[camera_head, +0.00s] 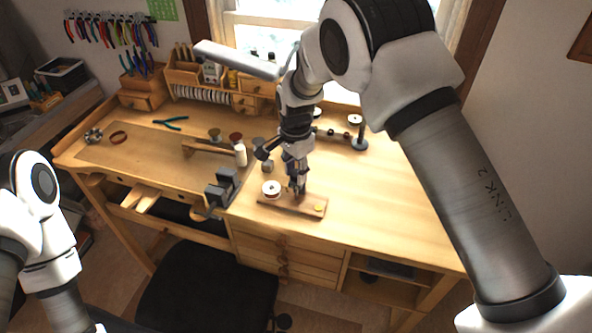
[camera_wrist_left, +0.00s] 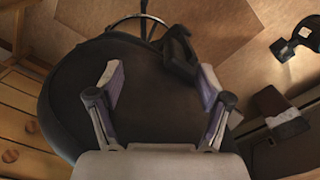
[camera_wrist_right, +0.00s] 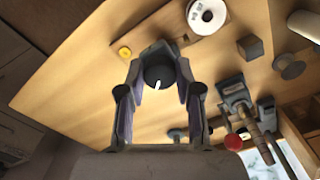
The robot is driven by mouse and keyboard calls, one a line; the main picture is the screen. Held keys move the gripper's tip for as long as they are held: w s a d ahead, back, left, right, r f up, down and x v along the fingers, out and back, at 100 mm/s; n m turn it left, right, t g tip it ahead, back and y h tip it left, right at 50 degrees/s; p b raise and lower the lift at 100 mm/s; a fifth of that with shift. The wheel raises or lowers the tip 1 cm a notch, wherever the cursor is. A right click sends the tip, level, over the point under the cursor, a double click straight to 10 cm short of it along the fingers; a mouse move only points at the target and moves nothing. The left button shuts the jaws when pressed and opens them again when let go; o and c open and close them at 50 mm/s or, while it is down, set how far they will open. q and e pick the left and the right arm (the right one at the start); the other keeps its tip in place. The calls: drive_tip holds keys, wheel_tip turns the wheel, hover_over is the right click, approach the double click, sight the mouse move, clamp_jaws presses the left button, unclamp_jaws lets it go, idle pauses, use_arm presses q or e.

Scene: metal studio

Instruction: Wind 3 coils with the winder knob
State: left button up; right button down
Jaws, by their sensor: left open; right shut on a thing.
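The coil winder is a wooden board (camera_head: 312,208) near the front edge of the bench, with a white spool (camera_head: 271,188) at its left and a yellow disc (camera_head: 319,208) at its right. In the right wrist view the dark round winder knob (camera_wrist_right: 158,68) with a white mark sits between the fingers of my right gripper (camera_wrist_right: 158,75), which is shut on it. The spool (camera_wrist_right: 206,14) and the yellow disc (camera_wrist_right: 124,52) show there too. In the head view my right gripper (camera_head: 297,185) comes down over the board and hides the knob. My left gripper (camera_wrist_left: 160,80) is open and empty above the dark chair.
The dark chair (camera_head: 205,296) stands before the bench. A grey vise-like block (camera_head: 222,187) is left of the board. Another spool stand (camera_head: 358,135) is behind, to the right. The bench's right side is clear.

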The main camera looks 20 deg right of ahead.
sight(296, 171)
drive_tip(key=m, duration=0.7)
drive_tip(key=shift+w+r, duration=0.35)
drive_tip(key=m, duration=0.7)
drive_tip(key=shift+b, duration=0.3)
drive_tip(key=c, duration=0.9)
unclamp_jaws()
drive_tip(key=shift+o, duration=0.6)
drive_tip(key=shift+s+f, duration=0.1)
drive_tip(key=shift+f, duration=0.05)
wheel_tip(296, 171, up, 12)
